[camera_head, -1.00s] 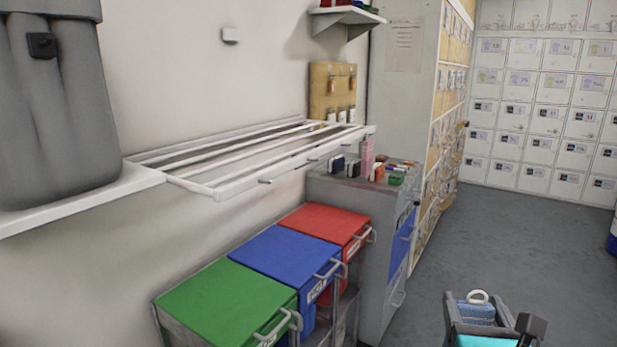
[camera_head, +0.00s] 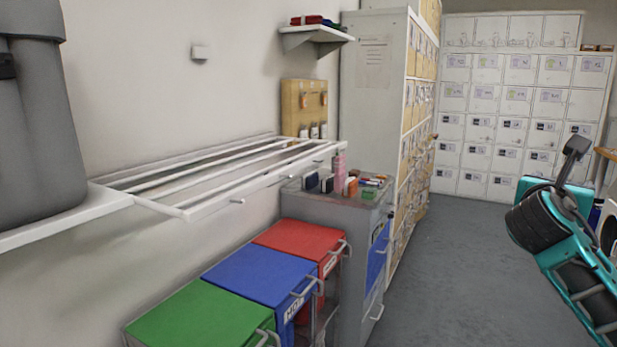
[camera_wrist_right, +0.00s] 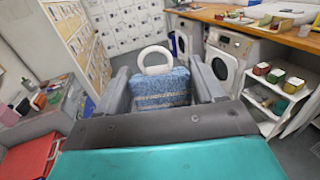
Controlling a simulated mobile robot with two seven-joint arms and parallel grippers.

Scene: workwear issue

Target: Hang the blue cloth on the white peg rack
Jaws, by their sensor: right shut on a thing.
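The blue cloth (camera_wrist_right: 160,94), a folded, textured piece with a white ring (camera_wrist_right: 155,60) at its top, is between the two grey fingers of my right gripper (camera_wrist_right: 164,84) in the right wrist view. The gripper is shut on it. In the head view my teal and black right arm (camera_head: 570,235) is at the right edge; the cloth cannot be made out there. The white peg rack (camera_head: 265,182) is on the left wall, with short pegs along its front rail. The arm is well to the right of it, apart. My left gripper is not in view.
Green (camera_head: 200,318), blue (camera_head: 262,276) and red (camera_head: 300,245) lidded bins stand below the rack. A grey cabinet (camera_head: 345,215) with small items on top is beside them. Open floor (camera_head: 440,270) lies right of it. Washing machines (camera_wrist_right: 228,58) show in the wrist view.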

